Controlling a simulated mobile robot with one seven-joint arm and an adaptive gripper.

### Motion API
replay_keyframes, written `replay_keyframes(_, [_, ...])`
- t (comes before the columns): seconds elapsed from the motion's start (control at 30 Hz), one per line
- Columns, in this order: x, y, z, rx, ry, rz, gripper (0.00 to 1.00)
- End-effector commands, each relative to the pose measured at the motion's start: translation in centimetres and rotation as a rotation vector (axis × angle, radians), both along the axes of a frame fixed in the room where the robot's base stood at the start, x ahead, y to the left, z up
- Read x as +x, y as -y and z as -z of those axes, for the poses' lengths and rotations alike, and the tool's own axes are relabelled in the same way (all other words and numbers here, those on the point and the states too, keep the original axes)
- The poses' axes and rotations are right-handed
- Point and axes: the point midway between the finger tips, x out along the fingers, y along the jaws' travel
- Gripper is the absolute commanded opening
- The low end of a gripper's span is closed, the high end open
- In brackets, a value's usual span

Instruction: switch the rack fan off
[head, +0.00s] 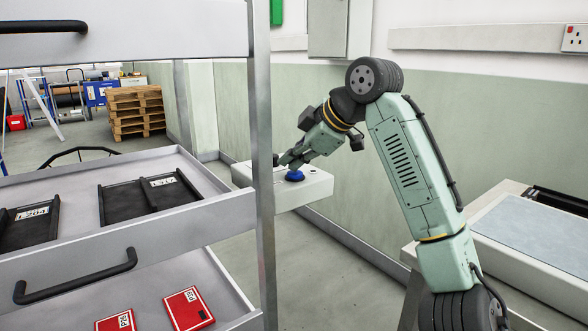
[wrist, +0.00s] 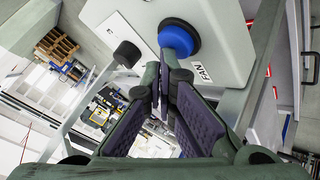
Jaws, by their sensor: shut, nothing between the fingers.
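A pale grey box (head: 318,188) stands out near the far wall, with a round blue button (head: 295,176) on it. In the wrist view the blue button (wrist: 178,38) sits on the box face (wrist: 222,28), next to a label reading FAN (wrist: 201,73). My gripper (head: 285,161) is shut and empty, right by the button. In the wrist view its fingertips (wrist: 164,72) are just below the button; I cannot tell whether they touch the box.
A metal rack with drawers (head: 130,245) stands at left, its post (head: 261,150) close to the box. Black trays (head: 150,197) and red cards (head: 188,308) lie in the drawers. A bench (head: 535,240) is at right. Pallets (head: 136,111) stand far behind.

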Motion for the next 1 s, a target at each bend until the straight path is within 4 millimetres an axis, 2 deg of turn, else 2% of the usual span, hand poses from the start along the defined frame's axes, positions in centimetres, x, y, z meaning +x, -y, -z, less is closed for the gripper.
replay_keyframes(0.23, [0.0,0.0,-0.7,0.001,0.000,-0.001,0.00])
replay_keyframes(0.8, [0.0,-0.1,-6.0,0.002,0.000,-0.001,0.00])
replay_keyframes(1.0, [0.0,0.0,-6.0,0.001,0.000,-0.001,0.00])
